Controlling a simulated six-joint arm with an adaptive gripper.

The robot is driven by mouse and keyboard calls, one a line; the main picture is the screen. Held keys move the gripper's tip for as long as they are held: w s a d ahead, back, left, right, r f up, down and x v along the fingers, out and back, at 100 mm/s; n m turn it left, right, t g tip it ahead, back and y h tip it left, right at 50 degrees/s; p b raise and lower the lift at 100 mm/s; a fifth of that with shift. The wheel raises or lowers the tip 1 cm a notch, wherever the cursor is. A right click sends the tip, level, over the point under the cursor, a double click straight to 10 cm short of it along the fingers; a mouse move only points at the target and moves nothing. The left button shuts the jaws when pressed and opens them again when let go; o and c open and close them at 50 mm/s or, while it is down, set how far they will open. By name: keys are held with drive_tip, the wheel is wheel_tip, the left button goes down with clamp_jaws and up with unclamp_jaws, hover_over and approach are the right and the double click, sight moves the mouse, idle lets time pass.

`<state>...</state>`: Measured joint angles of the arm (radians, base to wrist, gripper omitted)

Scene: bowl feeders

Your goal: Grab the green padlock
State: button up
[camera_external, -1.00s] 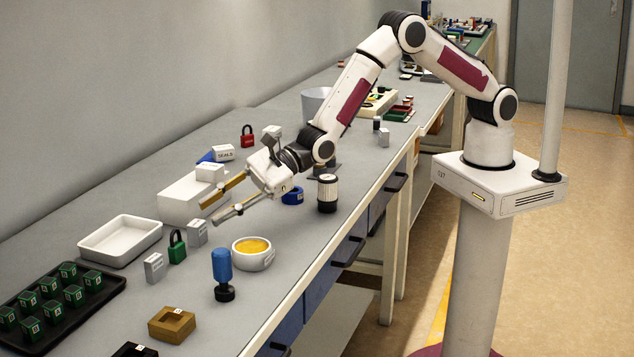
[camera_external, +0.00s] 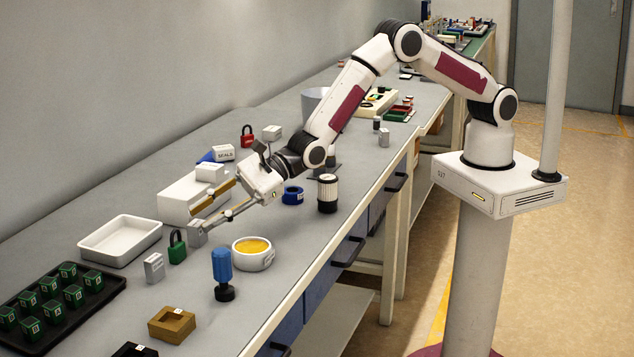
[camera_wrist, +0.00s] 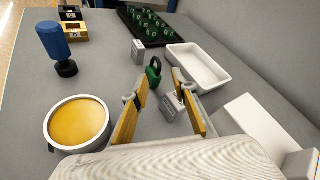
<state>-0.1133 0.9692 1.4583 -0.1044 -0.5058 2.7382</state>
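The green padlock (camera_external: 177,247) stands upright on the grey bench, between two small grey labelled blocks, in front of the white tray. My gripper (camera_external: 210,214) is open and empty, above the bench just right of the padlock in the external view, close to the nearer grey block (camera_external: 197,233). In the wrist view the padlock (camera_wrist: 153,73) lies just beyond the fingertips of my gripper (camera_wrist: 160,83), in line with the gap between them. The grey block (camera_wrist: 172,107) shows between the fingers, beside the right one.
A white tray (camera_external: 100,253) and a second grey block (camera_external: 154,268) are beside the padlock. A yellow-filled bowl (camera_external: 240,263), a blue-handled tool (camera_external: 222,268) and a white box (camera_external: 172,207) stand around. A red padlock (camera_external: 247,136) is farther back.

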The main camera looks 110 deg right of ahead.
sight(176, 244)
drive_tip(key=shift+r+x, duration=0.25)
drive_tip(key=shift+x, duration=2.4)
drive_tip(key=shift+a, duration=0.15)
clamp_jaws()
